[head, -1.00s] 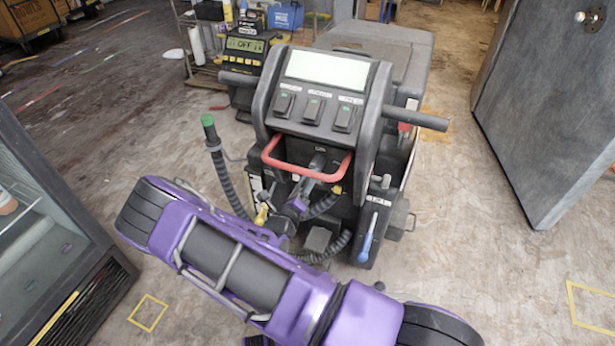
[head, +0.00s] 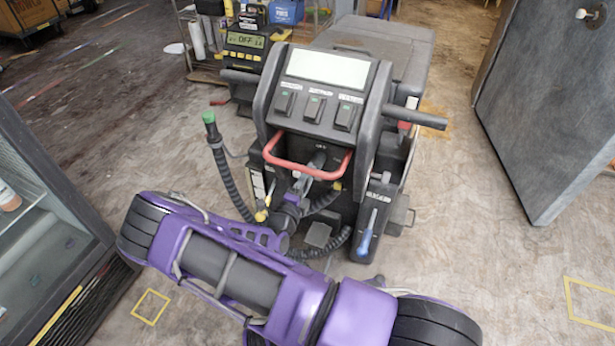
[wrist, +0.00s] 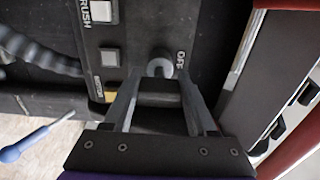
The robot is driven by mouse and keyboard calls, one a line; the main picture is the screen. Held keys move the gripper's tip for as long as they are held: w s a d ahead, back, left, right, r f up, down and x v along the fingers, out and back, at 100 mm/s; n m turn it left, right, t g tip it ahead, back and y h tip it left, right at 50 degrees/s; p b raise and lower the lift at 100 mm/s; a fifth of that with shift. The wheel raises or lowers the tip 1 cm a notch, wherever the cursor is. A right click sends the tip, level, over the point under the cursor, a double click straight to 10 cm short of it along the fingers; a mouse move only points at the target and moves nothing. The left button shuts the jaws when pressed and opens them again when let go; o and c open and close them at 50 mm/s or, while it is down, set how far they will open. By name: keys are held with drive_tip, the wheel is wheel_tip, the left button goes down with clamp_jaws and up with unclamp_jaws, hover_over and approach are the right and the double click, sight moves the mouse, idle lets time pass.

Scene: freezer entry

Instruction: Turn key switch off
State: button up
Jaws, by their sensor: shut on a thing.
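The key switch (wrist: 160,69) shows in the wrist view as a light grey rounded piece on a dark panel. The printed word OFF (wrist: 181,60) is beside it. My gripper (wrist: 158,88) is shut on the key, with a finger on either side and a dark block between them. In the head view my gripper (head: 315,165) reaches the front of the floor-scrubber machine (head: 317,110), under its red handle. The key itself is hidden there, and its exact turn is hard to read.
The red handle (head: 290,166) passes close over my gripper. A glass-fronted cabinet (head: 50,240) is on the left, and a grey door (head: 550,110) on the right.

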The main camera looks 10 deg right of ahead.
idle(0.5)
drive_tip(key=o, duration=1.4)
drive_tip(key=shift+c, duration=0.2)
drive_tip(key=v, duration=1.7)
drive_tip(key=shift+s, duration=0.25)
drive_tip(key=shift+a, duration=0.15)
